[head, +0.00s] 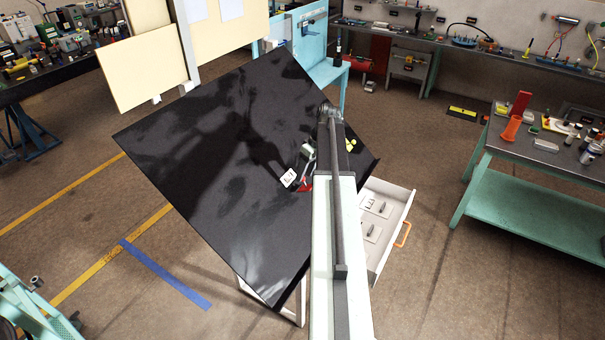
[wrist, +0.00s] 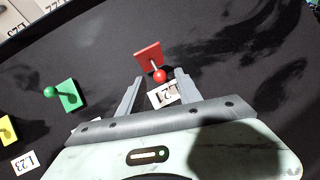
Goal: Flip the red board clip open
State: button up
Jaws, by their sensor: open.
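The red board clip shows in the wrist view as a red square plate (wrist: 148,57) with a short pale lever ending in a red ball (wrist: 159,76). It is on the black board, and a small part of it shows in the head view (head: 305,187), partly hidden by my arm. My gripper (wrist: 160,78) is open, with one grey finger on each side of the red ball in the picture. I cannot tell whether either finger touches it. A white label (wrist: 164,95) lies between the fingers, below the ball.
A green clip (wrist: 68,95) with a green ball and a yellow clip (wrist: 7,130) are to the left in the wrist view. A white label (wrist: 24,161) is near the yellow one. The black tilted board (head: 210,150) has much bare surface. An open drawer (head: 402,212) is at its right.

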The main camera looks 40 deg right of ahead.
jog(key=s+d+r, duration=0.1)
jog(key=s+d, duration=0.6)
jog(key=d, duration=0.3)
jog(key=shift+s+r, duration=0.2)
jog(key=shift+r, duration=0.05)
